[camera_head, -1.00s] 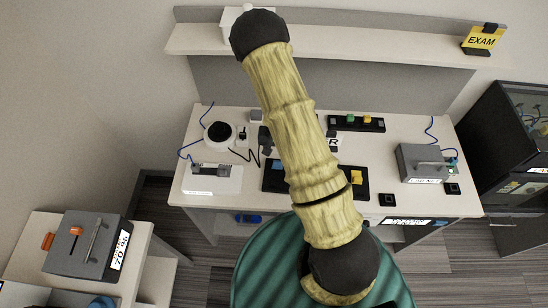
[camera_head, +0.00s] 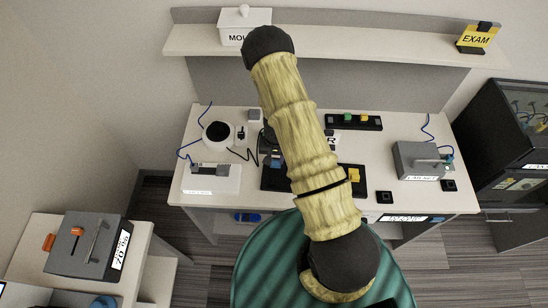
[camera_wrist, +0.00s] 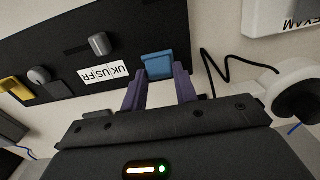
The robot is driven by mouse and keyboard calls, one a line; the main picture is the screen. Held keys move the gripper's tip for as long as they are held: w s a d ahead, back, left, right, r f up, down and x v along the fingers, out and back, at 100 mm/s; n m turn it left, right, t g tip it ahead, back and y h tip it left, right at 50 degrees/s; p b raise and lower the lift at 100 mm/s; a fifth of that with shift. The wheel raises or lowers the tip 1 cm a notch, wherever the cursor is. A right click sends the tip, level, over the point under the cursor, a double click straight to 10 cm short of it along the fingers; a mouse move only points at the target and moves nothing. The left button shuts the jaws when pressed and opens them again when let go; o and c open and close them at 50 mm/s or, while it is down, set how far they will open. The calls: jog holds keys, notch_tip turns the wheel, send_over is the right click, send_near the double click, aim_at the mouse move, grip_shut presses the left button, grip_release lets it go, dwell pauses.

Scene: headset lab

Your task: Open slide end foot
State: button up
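A black board (camera_wrist: 60,55) carries a blue block (camera_wrist: 157,64), a grey knob (camera_wrist: 99,44), another grey knob (camera_wrist: 38,76) and a yellow piece (camera_wrist: 14,88). A white label reading UK, US, FR (camera_wrist: 104,73) lies between them. My gripper (camera_wrist: 160,74) has two purple fingers, apart, with their tips at the blue block. Whether they touch it I cannot tell. In the head view the board (camera_head: 270,184) lies on the table, with the yellow piece (camera_head: 354,175) at its right. My arm hides much of the board and gripper there.
A white device with a round black top (camera_head: 217,135) and a white box (camera_head: 212,178) stand left on the table. A grey box (camera_head: 418,160) stands right. A black strip with coloured knobs (camera_head: 353,122) lies behind. A black cable (camera_wrist: 214,72) lies beside the board.

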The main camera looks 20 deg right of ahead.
jog(key=shift+w+a, duration=0.1)
jog(key=shift+a, duration=0.1)
jog(key=shift+w+d, duration=0.1)
jog(key=shift+w, duration=0.05)
